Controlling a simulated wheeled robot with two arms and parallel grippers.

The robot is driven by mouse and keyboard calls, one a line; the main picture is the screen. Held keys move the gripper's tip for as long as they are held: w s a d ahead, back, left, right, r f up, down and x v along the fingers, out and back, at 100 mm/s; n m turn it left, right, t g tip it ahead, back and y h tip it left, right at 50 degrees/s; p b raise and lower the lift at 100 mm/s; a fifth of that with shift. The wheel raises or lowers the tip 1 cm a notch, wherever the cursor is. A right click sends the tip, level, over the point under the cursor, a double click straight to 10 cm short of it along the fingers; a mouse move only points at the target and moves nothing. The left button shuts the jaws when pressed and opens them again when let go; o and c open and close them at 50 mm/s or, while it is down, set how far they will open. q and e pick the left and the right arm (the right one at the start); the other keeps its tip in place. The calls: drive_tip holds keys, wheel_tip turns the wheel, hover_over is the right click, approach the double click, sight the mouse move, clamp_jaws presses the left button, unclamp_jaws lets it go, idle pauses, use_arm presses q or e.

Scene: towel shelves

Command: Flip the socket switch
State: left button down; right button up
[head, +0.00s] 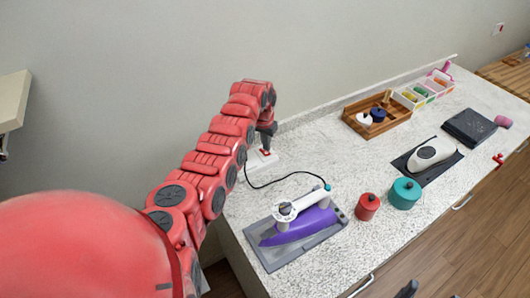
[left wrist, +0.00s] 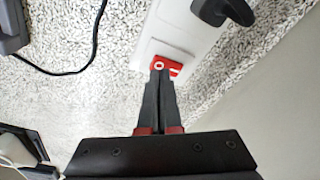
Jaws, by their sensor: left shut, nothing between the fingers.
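The socket is a white plate (head: 262,160) lying on the counter near the wall, with a red switch (head: 265,152). In the left wrist view the red switch (left wrist: 175,68) carries white marks, and a black plug (left wrist: 222,10) sits farther along the white plate (left wrist: 178,38). My left gripper (head: 267,146) is shut and empty. In the left wrist view its fingertips (left wrist: 160,72) overlap the switch's near edge; I cannot tell whether they touch it. A small dark shape at the head view's bottom edge may be my right gripper; its fingers cannot be made out.
A black cord (head: 268,184) runs from the socket to a purple and white iron (head: 300,222) on a grey pad. Red (head: 367,207) and teal (head: 404,193) canisters stand right of it. A wooden tray (head: 395,117) sits at the back. The counter (head: 315,150) between is clear.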

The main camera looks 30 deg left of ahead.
sight(266, 153)
use_arm(q)
drive_tip(key=shift+f+b, duration=0.45)
drive_tip(key=shift+f, duration=0.3)
drive_tip(key=shift+r, duration=0.15)
wheel_tip(266, 153, up, 2)
drive_tip(key=shift+p, duration=0.5)
drive_tip(key=shift+r, duration=2.4)
